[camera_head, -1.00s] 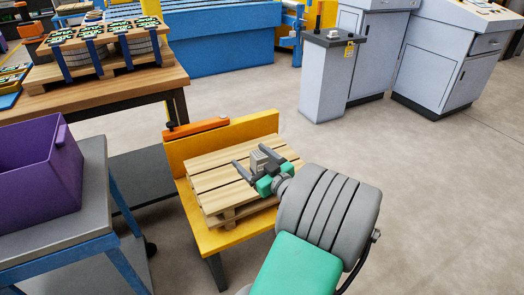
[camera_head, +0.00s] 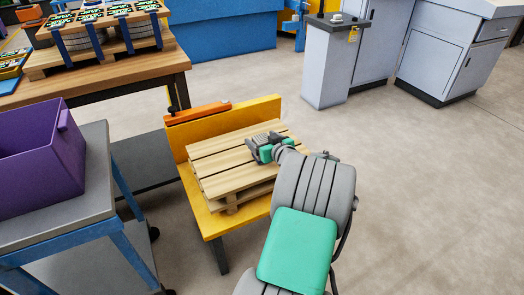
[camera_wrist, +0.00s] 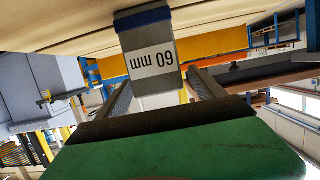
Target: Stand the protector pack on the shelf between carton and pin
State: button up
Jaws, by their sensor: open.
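In the wrist view my gripper (camera_wrist: 162,88) has one finger left and one right of the block, with a gap on the right. The block's blue end is close to the pale wood. In the head view the block is hard to separate from the fingers. I cannot make out the shelf, carton or pin.
The wooden pallet (camera_head: 222,170) lies on a yellow stand (camera_head: 216,222) with a raised back panel and an orange bar (camera_head: 197,113). A purple bin (camera_head: 40,160) stands on a grey cart at left. A wooden table (camera_head: 120,78) holds strapped coils. Floor at right is clear.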

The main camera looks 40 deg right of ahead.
jog(key=shift+c, duration=0.4)
jog(key=c, duration=1.5)
jog(key=shift+r, duration=0.1)
grip_shut()
jog(key=shift+r, duration=0.1)
